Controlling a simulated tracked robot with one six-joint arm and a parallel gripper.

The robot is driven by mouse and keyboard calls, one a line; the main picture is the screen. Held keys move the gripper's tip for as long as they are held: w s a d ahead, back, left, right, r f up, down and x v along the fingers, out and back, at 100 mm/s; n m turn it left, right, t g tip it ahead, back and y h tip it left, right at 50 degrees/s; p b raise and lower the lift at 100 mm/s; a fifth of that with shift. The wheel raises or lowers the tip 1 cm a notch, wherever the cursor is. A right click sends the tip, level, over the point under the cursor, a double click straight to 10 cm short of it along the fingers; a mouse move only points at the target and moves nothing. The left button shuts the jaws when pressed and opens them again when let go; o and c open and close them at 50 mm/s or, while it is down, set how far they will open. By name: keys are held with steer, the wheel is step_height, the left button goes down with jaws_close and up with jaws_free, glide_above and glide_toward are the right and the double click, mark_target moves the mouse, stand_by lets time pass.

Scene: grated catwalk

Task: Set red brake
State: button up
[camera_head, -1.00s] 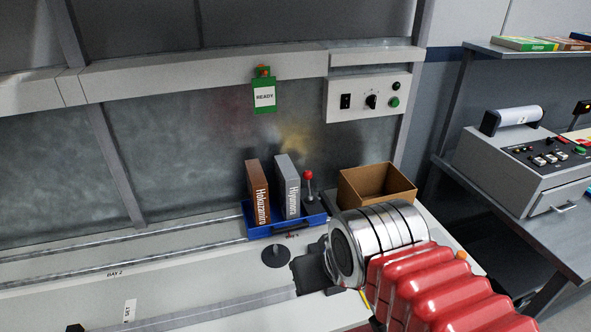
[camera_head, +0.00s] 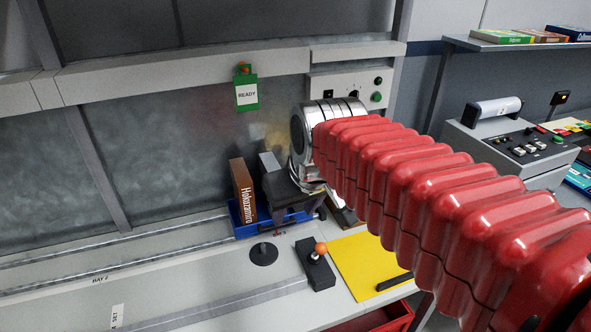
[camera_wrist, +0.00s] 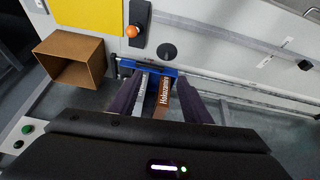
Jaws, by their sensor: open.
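The lever with the red ball, seen earlier beside the blue tray, does not show now; my gripper and arm cover that spot in the head view. My gripper (camera_head: 298,207) is over the right part of the blue tray (camera_head: 243,232), pointing down. In the wrist view its two dark fingers are spread (camera_wrist: 158,98), with the books showing between them and nothing visibly held. Another lever with an orange knob (camera_head: 320,249) stands on a black base in front of the tray; it also shows in the wrist view (camera_wrist: 132,31).
The tray holds a brown book (camera_head: 242,188) and a grey book (camera_head: 269,161), partly covered by my gripper. An open cardboard box (camera_wrist: 70,60) stands beside the tray. A yellow sheet (camera_head: 362,268) lies at the bench front. A switch panel (camera_head: 328,86) is on the wall.

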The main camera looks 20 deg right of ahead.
steer(key=w+d+f, duration=0.1)
steer(key=w+d, duration=0.3)
steer(key=w, duration=0.6)
steer(key=w+d+f+n, duration=0.1)
steer(key=w+d, duration=0.3)
steer(key=w, duration=0.6)
steer(key=w+d+f+n, duration=0.1)
steer(key=w+d+f, duration=0.1)
steer(key=w+d, duration=0.3)
steer(key=w, duration=0.4)
steer(key=shift+w+f+g, duration=0.2)
steer(key=shift+w+g, duration=0.2)
steer(key=shift+f, duration=0.1)
steer(key=x, duration=1.3)
steer(key=shift+w+a+f, duration=0.15)
steer(key=shift+f, duration=0.1)
